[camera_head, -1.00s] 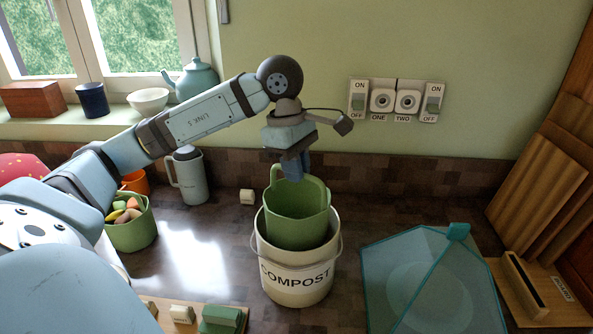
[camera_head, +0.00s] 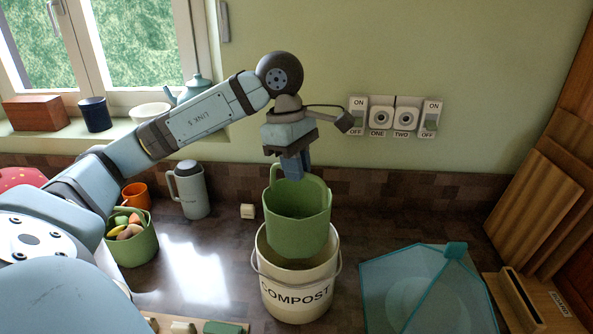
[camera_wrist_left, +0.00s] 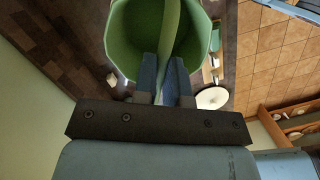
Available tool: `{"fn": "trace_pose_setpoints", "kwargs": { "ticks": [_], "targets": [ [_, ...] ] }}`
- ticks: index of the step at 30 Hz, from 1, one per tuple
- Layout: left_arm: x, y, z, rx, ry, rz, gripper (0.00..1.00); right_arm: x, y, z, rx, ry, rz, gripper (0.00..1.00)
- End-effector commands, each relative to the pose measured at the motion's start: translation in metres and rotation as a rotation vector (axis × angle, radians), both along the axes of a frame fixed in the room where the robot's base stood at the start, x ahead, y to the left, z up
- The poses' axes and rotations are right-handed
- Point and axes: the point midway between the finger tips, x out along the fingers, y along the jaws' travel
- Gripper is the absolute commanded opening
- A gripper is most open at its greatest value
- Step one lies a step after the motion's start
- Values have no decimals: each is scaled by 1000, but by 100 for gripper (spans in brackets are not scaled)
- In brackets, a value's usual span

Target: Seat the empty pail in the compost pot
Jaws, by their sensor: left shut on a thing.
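The green pail (camera_head: 298,225) is upright over the cream compost pot (camera_head: 297,298), with its lower end within the outline of the pot's mouth. Its bottom edge shows above the pot's front rim; I cannot tell whether it touches the pot. The visible inside of the pail is empty. My left gripper (camera_head: 291,172) is shut on the pail's handle at the back left of its rim. In the left wrist view, the handle passes between the blue fingers (camera_wrist_left: 163,85), with the pail (camera_wrist_left: 130,38) beyond. My right gripper is not in view.
A teal translucent cover (camera_head: 428,290) stands right of the pot. A grey jug (camera_head: 190,188), an orange mug (camera_head: 137,194) and a green food pail (camera_head: 133,243) stand at left. A small cream block (camera_head: 247,211) lies behind the pot. Wooden boards (camera_head: 545,200) lean at far right.

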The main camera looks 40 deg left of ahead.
Motion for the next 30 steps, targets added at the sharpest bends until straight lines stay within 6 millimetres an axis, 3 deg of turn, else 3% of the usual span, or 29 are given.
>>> {"fn": "trace_pose_setpoints", "kwargs": {
  "ticks": [10, 12, 18, 30],
  "targets": [
    [0, 0, 39, 0, -1, -1, 0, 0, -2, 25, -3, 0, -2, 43],
    [0, 0, 21, 1, 1, 0, 0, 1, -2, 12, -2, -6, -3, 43],
    [0, 0, 13, 1, 0, 0, 0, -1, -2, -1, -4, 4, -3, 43],
    [0, 0, 14, 0, 0, 0, 0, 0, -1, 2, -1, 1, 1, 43]
  ]
}}
